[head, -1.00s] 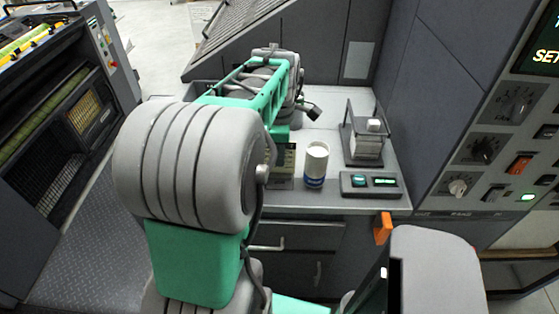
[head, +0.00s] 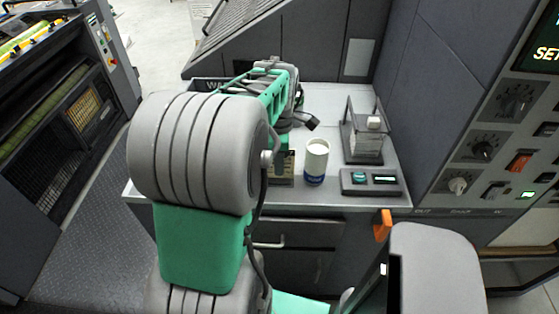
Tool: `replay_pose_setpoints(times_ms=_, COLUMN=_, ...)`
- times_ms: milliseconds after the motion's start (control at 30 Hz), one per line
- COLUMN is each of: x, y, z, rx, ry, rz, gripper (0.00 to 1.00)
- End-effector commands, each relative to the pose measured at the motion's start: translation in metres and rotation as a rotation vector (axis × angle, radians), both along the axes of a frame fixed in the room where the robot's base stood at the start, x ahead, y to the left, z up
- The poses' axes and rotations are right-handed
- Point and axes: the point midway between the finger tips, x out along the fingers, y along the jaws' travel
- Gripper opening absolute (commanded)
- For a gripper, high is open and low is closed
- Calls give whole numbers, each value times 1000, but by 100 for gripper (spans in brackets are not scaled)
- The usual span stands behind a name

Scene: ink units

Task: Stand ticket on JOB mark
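I cannot make out the ticket or the JOB mark in the head view. My own arm covers much of the left part of the grey counter (head: 340,100). The arm reaches over the counter and its far end bends down near a small dark box-like item (head: 283,166) with a pale marked face, partly hidden by the arm. My gripper's fingers are hidden behind the arm, so what they hold does not show.
A white cylinder with a blue lower band (head: 316,163) stands right of the arm's end. A framed clear case (head: 362,140) and a low display unit (head: 371,182) stand further right. A control panel (head: 500,150) rises at the right.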

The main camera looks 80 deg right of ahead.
Motion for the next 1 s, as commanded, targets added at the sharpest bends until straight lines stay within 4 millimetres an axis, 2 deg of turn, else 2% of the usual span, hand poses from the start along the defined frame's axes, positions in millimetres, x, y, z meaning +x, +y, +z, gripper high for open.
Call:
replay_pose_setpoints(times_ms=167, x=0, y=-1, z=7, rx=-3, ry=-1, rz=0, gripper=27)
replay_pose_setpoints(times_ms=233, x=0, y=-1, z=18, rx=-4, ry=0, rz=0, gripper=27)
replay_pose_setpoints(times_ms=600, x=0, y=-1, z=107, rx=-3, ry=-1, rz=0, gripper=27)
replay_pose_setpoints(times_ms=700, x=0, y=0, z=118, rx=0, ry=0, rz=0, gripper=27)
replay_pose_setpoints(times_ms=833, x=2, y=0, z=124, rx=-1, ry=0, rz=1, gripper=27)
replay_pose_setpoints(times_ms=867, x=5, y=2, z=124, rx=-3, ry=-1, rz=1, gripper=27)
replay_pose_setpoints(times_ms=933, x=26, y=8, z=122, rx=-11, ry=-1, rz=1, gripper=27)
replay_pose_setpoints(times_ms=967, x=40, y=14, z=121, rx=-19, ry=-3, rz=0, gripper=27)
replay_pose_setpoints(times_ms=1000, x=63, y=24, z=119, rx=-30, ry=-8, rz=-2, gripper=27)
